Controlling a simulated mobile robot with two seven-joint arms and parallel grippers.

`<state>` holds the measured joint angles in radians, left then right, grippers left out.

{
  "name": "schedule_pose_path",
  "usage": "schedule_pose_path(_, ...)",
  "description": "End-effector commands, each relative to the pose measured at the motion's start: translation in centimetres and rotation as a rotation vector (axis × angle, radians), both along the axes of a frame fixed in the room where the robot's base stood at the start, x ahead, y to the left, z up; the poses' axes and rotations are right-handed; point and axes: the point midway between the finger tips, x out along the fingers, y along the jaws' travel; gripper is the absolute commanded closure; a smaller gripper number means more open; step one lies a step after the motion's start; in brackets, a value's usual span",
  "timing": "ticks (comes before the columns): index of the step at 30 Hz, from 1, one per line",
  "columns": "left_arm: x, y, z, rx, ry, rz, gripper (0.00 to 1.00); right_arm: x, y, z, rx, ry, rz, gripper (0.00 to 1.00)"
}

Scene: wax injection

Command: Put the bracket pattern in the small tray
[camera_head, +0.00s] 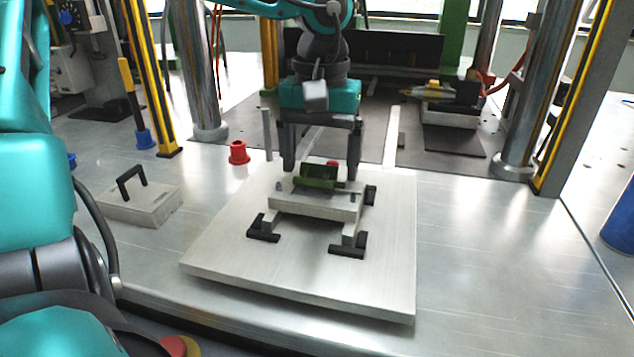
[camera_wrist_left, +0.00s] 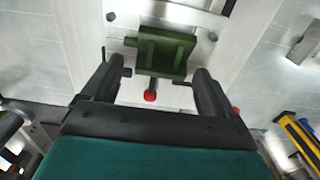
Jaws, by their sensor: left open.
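The green bracket pattern (camera_head: 318,183) sits on top of a pale mould block (camera_head: 310,204) on a light square board (camera_head: 250,272). In the left wrist view the bracket (camera_wrist_left: 163,52) lies ahead of the fingers, with a small red-tipped piece (camera_wrist_left: 150,95) just on the near side of it. My left gripper (camera_head: 321,172) is open above the bracket, pointing down. Its fingers (camera_wrist_left: 160,76) are spread to either side and appear apart from the bracket. My right gripper is out of view. I cannot make out a small tray in either view.
Black clamps (camera_head: 348,245) surround the mould block. A grey block with a black handle (camera_head: 140,204) stands at left. A red cup (camera_head: 238,152) stands behind the board. Steel columns (camera_head: 193,70) and yellow posts flank the station. The metal table right of the board is clear.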

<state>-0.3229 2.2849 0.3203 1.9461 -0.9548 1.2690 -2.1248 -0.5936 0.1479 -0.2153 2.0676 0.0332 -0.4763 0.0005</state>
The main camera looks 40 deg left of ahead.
Motion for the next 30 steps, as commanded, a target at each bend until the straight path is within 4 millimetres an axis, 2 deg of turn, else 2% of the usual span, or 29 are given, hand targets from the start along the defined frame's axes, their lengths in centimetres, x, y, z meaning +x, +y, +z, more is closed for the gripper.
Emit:
schedule_pose_path(6,0.02,0.0,0.0,0.0,-0.001,0.0,0.14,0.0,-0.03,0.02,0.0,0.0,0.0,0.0)
schedule_pose_path(26,0.03,0.01,0.04,0.0,-0.002,0.0,0.77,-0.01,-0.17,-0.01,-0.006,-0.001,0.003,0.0)
schedule_pose_path(30,0.03,0.01,0.06,0.0,-0.002,0.0,0.77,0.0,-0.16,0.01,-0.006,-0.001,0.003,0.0)
